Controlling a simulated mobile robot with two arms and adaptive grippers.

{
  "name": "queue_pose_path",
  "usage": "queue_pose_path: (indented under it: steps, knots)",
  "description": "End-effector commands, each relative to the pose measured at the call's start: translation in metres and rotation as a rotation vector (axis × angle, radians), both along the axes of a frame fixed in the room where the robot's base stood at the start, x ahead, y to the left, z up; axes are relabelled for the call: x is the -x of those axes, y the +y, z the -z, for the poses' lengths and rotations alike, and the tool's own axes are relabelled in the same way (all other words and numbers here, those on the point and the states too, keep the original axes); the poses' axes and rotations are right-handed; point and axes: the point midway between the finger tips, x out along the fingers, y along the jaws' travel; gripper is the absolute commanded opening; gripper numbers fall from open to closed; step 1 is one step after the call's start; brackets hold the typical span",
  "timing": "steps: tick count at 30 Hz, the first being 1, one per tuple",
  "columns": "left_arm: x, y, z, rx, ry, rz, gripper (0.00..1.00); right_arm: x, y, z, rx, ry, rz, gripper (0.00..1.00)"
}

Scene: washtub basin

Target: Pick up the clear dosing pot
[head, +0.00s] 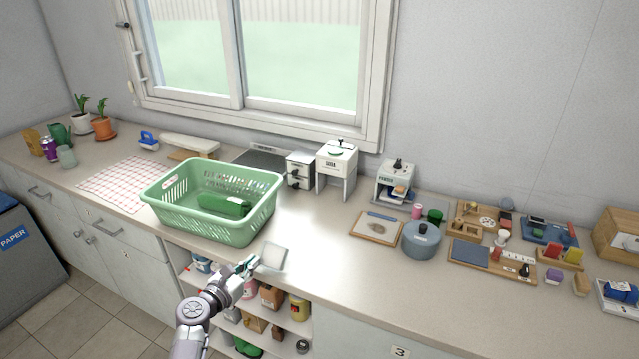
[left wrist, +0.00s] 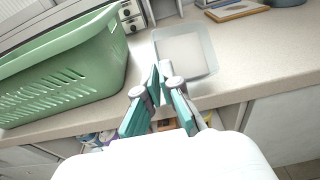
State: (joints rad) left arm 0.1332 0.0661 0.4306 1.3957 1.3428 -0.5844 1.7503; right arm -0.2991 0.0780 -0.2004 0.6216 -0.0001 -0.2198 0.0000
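The clear dosing pot (head: 273,256) is a see-through, square-sided vessel at the front edge of the counter, right of the green basket. It fills the upper middle of the left wrist view (left wrist: 186,52). My left gripper (head: 252,264) is at the pot's left side. In the left wrist view its fingertips (left wrist: 159,74) are close together at the pot's near left edge, and they look shut on its wall. Whether the pot's base touches the counter is unclear. My right gripper is not in view.
The green basket (head: 160,206) with a dark green item (head: 224,204) inside stands close left. A blue-grey lidded pot (head: 421,242), a clipboard (head: 376,227) and several small trays lie right. Open shelves (head: 290,326) are below. The counter right of the pot is clear.

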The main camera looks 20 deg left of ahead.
Motion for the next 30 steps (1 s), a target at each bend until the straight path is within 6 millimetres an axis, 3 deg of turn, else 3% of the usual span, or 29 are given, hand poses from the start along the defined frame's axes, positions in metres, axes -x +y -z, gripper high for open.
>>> queue_pose_path:
  steps: [14,19,30]
  knots:
    - [-0.001,-0.001,-0.015,0.001,0.0,0.001,0.0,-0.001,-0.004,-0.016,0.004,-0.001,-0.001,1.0]
    - [-0.009,-0.013,-0.019,0.004,0.001,0.005,0.0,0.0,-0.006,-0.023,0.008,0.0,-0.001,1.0]
    - [0.073,0.0,-0.012,-0.001,0.003,0.002,0.0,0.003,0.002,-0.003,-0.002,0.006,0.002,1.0]
